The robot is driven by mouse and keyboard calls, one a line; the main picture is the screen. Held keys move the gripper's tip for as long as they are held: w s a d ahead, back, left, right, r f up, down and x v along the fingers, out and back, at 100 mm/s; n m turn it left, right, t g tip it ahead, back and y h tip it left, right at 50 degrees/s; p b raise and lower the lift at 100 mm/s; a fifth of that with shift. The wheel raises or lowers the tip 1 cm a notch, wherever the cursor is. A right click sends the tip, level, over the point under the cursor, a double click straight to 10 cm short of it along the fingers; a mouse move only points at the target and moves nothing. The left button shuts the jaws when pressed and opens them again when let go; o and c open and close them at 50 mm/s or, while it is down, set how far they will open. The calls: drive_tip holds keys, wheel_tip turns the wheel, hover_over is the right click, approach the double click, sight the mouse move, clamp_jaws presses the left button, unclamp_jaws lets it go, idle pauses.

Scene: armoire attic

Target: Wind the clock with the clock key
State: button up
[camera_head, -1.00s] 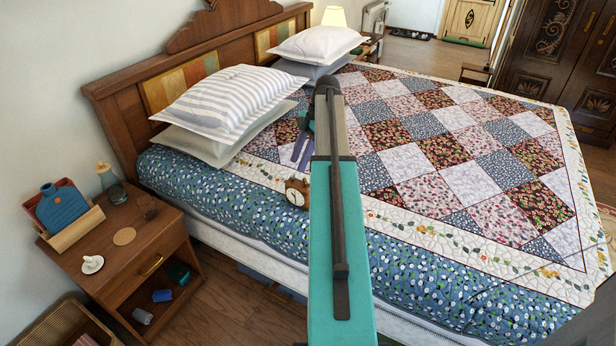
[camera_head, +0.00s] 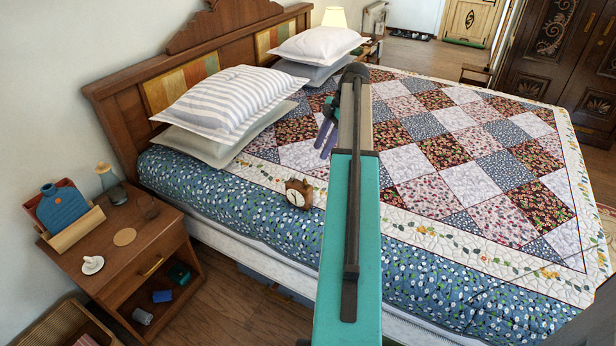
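The clock (camera_head: 299,194) is a small brown-cased alarm clock with a white face. It stands upright on the near side of the bed, on the quilt's border. My gripper (camera_head: 324,149) is above the bed, behind and to the right of the clock and apart from it. Its two purple fingers point down with a gap between them, and I see nothing held. My teal arm covers part of the bed right of the clock. I cannot make out the clock key.
The bed (camera_head: 443,208) has a patchwork quilt and striped pillows (camera_head: 228,100). A wooden nightstand (camera_head: 150,245) at left bears a bottle (camera_head: 110,185), a cup (camera_head: 92,264), a coaster (camera_head: 124,237) and a small dark item. A wicker basket (camera_head: 62,325) stands beside it. The quilt right of my arm is clear.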

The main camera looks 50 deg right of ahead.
sight(305, 183)
drive_tip(key=shift+p+x, duration=1.35)
drive_tip(key=shift+x, duration=5.1)
clamp_jaws()
